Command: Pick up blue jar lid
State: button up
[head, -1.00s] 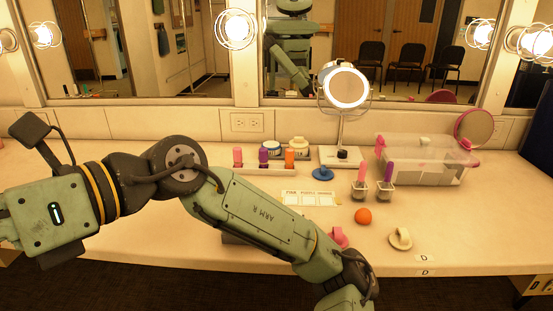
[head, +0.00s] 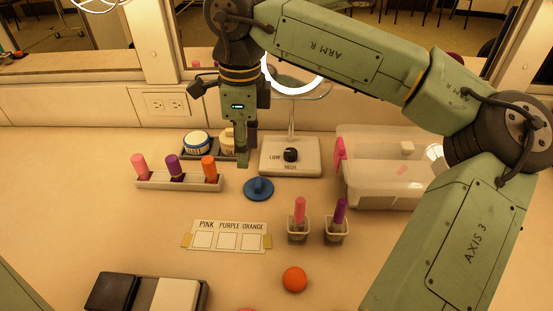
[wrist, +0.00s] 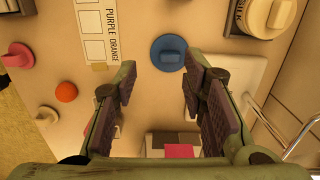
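The blue jar lid (head: 259,189) is a round disc with a raised grip. It lies on the counter in front of the mirror base, and also shows in the wrist view (wrist: 168,53), just beyond the fingertips. My gripper (head: 246,152) hangs pointing down above and slightly behind the lid in the head view. In the wrist view my gripper (wrist: 161,78) has its fingers wide apart with nothing between the pads; the lid is on the counter below, apart from them.
The lit mirror's base (head: 290,157) stands close behind the lid. A lipstick rack (head: 180,182) is left, and two small cups (head: 299,235) (head: 337,231) with pink and purple sticks are right.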

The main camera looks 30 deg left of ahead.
jog(key=w, duration=0.3)
send_over(258, 181)
notch_tip(258, 181, down, 5)
jog(key=shift+r+p, duration=0.1)
jog(key=shift+p, duration=0.25)
jog(key=shift+f+p, duration=0.85)
jog(key=shift+f, duration=2)
jog(key=shift+c, duration=0.5)
jog(key=c, duration=0.6)
